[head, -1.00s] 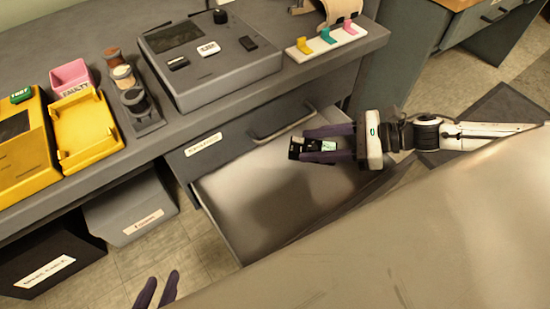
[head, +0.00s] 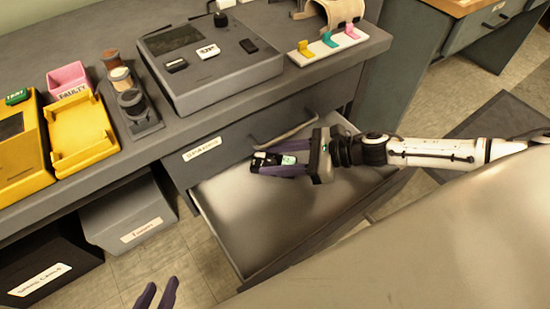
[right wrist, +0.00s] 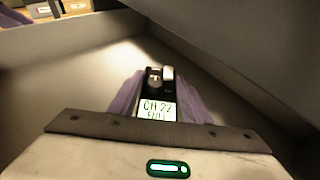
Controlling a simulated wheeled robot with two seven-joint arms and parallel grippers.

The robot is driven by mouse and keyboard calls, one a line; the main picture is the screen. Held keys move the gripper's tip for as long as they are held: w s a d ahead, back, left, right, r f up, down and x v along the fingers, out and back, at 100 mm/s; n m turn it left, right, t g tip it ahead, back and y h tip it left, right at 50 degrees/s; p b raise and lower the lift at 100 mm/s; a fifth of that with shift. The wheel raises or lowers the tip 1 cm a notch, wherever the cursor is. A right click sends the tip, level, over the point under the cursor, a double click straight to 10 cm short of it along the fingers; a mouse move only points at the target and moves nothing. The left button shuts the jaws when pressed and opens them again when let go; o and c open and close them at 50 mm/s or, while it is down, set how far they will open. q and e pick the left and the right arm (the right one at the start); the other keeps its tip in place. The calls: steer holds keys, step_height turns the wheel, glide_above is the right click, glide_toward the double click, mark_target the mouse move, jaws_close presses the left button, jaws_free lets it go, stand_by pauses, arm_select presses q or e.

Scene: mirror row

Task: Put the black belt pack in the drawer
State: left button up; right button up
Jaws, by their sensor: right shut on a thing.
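The black belt pack (head: 265,159) is between the purple fingers of my right gripper (head: 278,163), which is shut on it. I cannot tell whether the pack touches the drawer floor. My left gripper (head: 157,294) shows only its two purple fingertips, apart and empty, at the bottom edge.
The grey desk top (head: 190,118) holds a grey console (head: 210,60), a yellow tray (head: 82,135), a pink bin (head: 68,78) and a rack of colored clips (head: 328,42). Below stand a grey bin (head: 125,215) and a black bin (head: 45,260). A pale surface (head: 430,240) fills the lower right.

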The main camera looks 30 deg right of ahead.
steer(key=o, duration=1.1)
steer(key=shift+f, duration=0.1)
steer(key=shift+o, duration=0.2)
steer(key=p+v, duration=0.1)
steer(key=v, duration=1.1)
steer(key=shift+p, duration=0.35)
